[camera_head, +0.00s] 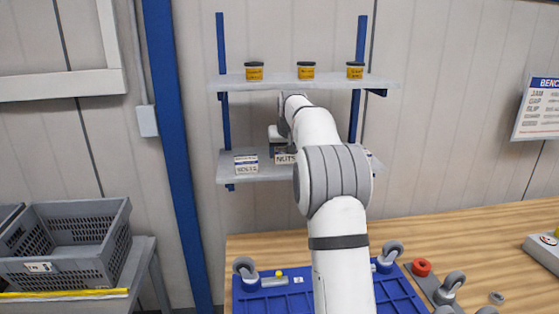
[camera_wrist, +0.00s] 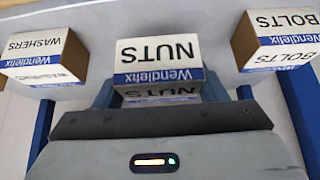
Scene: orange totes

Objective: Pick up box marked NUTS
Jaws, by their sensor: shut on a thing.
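The NUTS box (camera_head: 285,158) is a small carton with a white label and a blue band. It is at the lower wall shelf, partly behind my arm. In the wrist view the NUTS box (camera_wrist: 158,62) is upside down in the middle. My gripper (camera_wrist: 165,98) is shut on it, with dark fingers low along its sides. In the head view the fingers are mostly hidden by my arm. I cannot tell whether the box touches the shelf.
The BOLTS box (camera_head: 246,164) stands left on the lower shelf (camera_head: 225,170). The WASHERS box (camera_wrist: 45,58) shows in the wrist view. Yellow jars (camera_head: 306,71) stand on the upper shelf (camera_head: 280,82) above. A grey crate (camera_head: 70,265) is at left; a workbench (camera_head: 450,230) lies below.

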